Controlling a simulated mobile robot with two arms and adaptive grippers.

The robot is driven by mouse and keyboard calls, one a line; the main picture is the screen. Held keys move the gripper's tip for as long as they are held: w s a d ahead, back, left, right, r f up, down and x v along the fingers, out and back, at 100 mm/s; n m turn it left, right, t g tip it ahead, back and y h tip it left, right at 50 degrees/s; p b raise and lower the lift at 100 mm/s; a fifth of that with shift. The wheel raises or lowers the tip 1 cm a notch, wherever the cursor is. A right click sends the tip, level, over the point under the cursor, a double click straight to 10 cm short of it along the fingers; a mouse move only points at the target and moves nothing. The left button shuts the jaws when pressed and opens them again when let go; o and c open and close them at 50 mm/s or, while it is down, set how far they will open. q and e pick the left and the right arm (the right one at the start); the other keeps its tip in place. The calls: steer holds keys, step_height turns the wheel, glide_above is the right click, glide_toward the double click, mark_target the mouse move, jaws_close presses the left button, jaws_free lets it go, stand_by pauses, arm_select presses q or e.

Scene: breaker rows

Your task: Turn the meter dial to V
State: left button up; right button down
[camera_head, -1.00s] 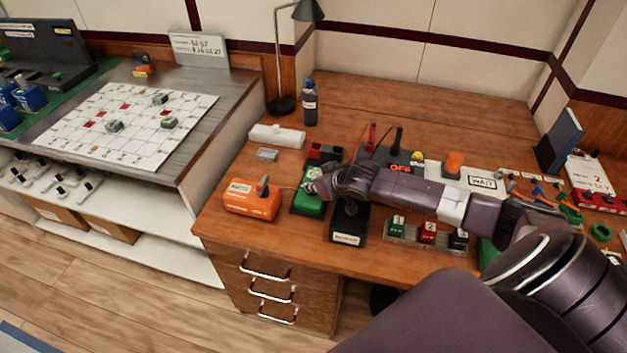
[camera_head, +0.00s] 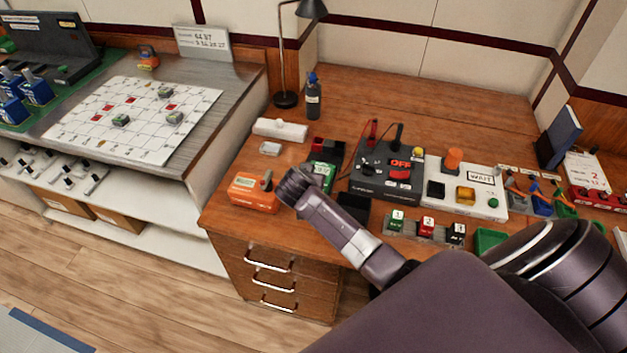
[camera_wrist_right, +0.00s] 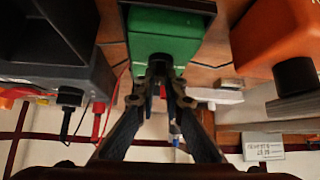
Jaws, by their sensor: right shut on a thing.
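A green box-shaped device (camera_head: 323,178) with a pale label stands on the wooden desk, partly hidden behind my right gripper in the head view. It also shows in the right wrist view (camera_wrist_right: 165,35), at the top centre. My right gripper (camera_wrist_right: 158,85) is shut on a small dark knob (camera_wrist_right: 158,68) at the near end of the green device. In the head view my right gripper (camera_head: 308,178) reaches across the green device's left side. I cannot read the knob's marks or where it points. My left gripper is not in view.
An orange device (camera_head: 251,193) with a dark knob stands close on the left. A dark panel with a red OFF display (camera_head: 385,175) stands to the right. A white WAIT panel (camera_head: 468,190) is farther right. The back of the desk is mostly clear.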

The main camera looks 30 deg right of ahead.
steer(key=shift+m+g, duration=0.3)
steer(key=shift+m, duration=0.2)
steer(key=shift+w, duration=0.1)
steer(key=c, duration=2)
jaws_free()
steer(key=v, duration=1.2)
steer(key=shift+a, duration=0.2)
steer(key=shift+f, duration=0.1)
